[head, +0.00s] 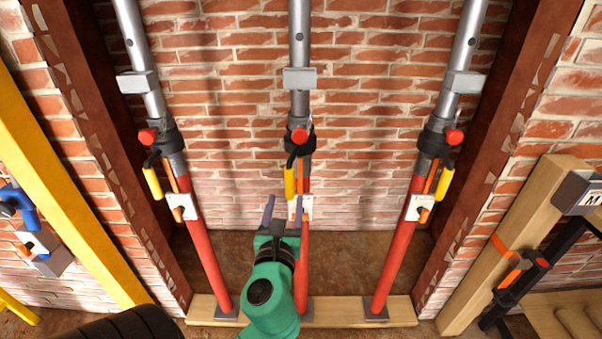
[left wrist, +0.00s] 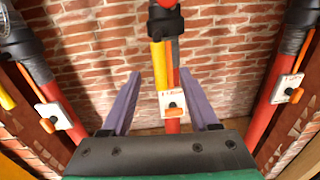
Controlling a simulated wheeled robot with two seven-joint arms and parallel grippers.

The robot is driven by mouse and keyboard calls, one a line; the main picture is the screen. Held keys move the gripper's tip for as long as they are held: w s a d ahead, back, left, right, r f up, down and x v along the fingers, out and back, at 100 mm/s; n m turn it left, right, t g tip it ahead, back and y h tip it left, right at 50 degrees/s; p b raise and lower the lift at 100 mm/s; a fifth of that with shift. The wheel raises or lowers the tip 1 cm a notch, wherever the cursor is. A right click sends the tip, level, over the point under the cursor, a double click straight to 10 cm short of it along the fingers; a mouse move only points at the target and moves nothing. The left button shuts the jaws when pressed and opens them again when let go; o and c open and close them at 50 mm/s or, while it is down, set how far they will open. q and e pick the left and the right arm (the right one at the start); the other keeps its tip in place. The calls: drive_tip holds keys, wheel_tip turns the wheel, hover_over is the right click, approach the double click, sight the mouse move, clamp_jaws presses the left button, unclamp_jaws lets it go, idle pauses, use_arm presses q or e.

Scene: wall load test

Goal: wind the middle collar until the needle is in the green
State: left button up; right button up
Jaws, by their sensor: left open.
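The middle prop has a black collar (head: 299,143) with a red knob (head: 299,135) and a yellow handle (head: 289,182) hanging below it. The collar also shows at the top of the left wrist view (left wrist: 166,23). A white gauge plate (head: 307,208) with an orange knob sits under it on the red tube (head: 302,250); it shows in the left wrist view (left wrist: 173,104). Its needle and green zone are too small to read. My left gripper (head: 284,203) is open and empty, below the collar, with its purple fingers spread around the handle's line in the left wrist view (left wrist: 161,80). My right gripper is out of view.
Similar props stand left (head: 205,250) and right (head: 396,250), with their own collars and gauges. All three stand on a wooden sill (head: 340,311) before a brick wall. A yellow beam (head: 70,190) leans at left, a timber post (head: 510,245) at right.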

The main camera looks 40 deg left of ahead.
sight(291, 169)
use_arm(q)
drive_tip(key=x, duration=0.1)
drive_tip(key=p+x, duration=0.1)
drive_tip(key=x, duration=0.3)
drive_tip(key=shift+a+r, duration=0.35)
drive_tip(key=x, duration=0.8)
drive_tip(key=shift+w+a+f+p, duration=0.1)
drive_tip(key=shift+w+f+p, duration=0.2)
drive_tip(key=shift+f+p, duration=0.05)
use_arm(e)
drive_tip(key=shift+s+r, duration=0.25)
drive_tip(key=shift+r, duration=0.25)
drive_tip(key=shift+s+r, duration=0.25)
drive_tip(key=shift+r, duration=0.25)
use_arm(q)
clamp_jaws()
